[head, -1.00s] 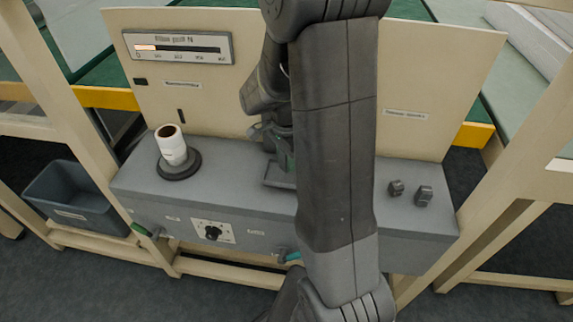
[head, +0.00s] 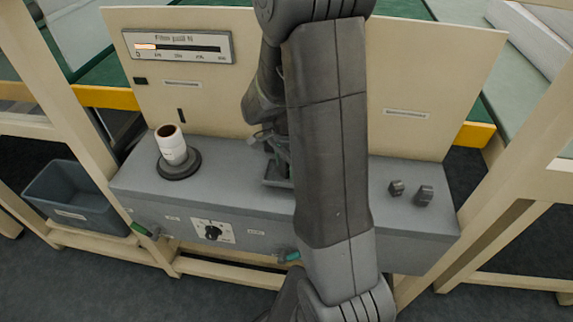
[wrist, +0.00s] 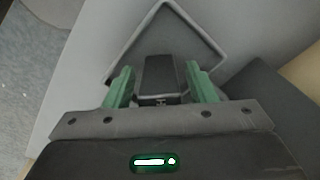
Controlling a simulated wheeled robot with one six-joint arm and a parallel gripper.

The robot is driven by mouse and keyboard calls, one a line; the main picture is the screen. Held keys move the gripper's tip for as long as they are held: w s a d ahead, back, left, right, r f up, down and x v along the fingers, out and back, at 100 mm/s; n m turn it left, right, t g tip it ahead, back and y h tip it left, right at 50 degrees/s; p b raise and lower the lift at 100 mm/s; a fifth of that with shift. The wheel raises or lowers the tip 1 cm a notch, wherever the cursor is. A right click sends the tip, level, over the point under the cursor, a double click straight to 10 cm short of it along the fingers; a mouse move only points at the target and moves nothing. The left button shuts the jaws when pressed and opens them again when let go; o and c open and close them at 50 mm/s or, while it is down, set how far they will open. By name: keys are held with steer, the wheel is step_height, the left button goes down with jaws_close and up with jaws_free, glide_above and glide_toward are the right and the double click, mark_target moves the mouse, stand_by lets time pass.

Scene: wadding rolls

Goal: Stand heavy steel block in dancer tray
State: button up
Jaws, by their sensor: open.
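The dancer tray (head: 270,183) is a small grey rimmed tray on the grey bench top, partly hidden behind my arm in the head view. It shows as a dark diamond with a pale rim (wrist: 221,47) in the wrist view. The heavy steel block (wrist: 160,78), dark with a letter H on its near face, is between the green fingers of my gripper (wrist: 160,82). It overlaps the tray's near part and looks upright, though its base is hidden. My gripper is open around the block. In the head view, the block cannot be made out.
Two small dark blocks (head: 396,188) (head: 424,196) stand on the bench's right. A white roll (head: 171,146) stands on a dark round base at left. The panel behind carries a gauge (head: 178,47). A grey bin (head: 75,195) is at lower left. Bench top between roll and tray is clear.

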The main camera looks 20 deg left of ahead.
step_height(320, 180, up, 12)
steer(key=shift+r+p, duration=0.2)
steer(key=shift+p, duration=0.25)
steer(key=shift+c, duration=0.2)
stand_by(1.1)
